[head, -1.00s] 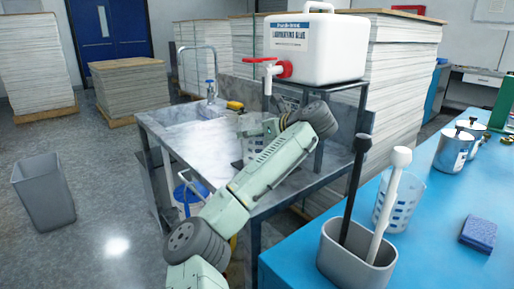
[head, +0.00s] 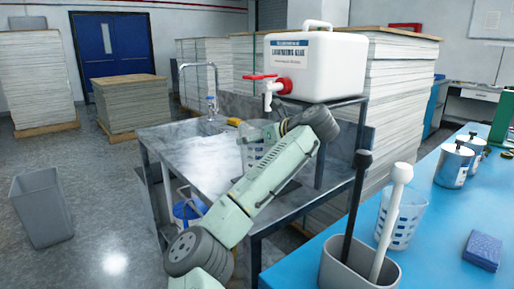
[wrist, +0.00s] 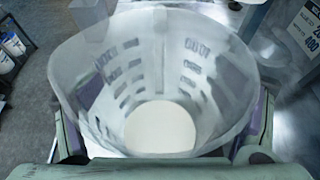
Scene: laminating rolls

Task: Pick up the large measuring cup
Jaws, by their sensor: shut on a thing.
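A clear measuring cup with dark graduation marks fills the middle of the wrist view (wrist: 158,75). My gripper (wrist: 160,150) is shut on it, with fingers at both sides. Its pale round bottom shows; I cannot tell whether that is liquid or bare base. In the head view the cup (head: 252,157) is partly hidden behind my arm, below the white jug's tap and over the sink table. I cannot tell whether it touches the table. Another clear cup with blue marks (head: 401,220) stands on the blue table at the right.
The white jug (head: 318,68) with a red tap sits on a dark stand. A grey holder (head: 350,268) with a black and a white stick, a blue sponge (head: 483,250) and metal canisters (head: 455,163) are on the blue table. A grey bin (head: 42,208) stands on the floor.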

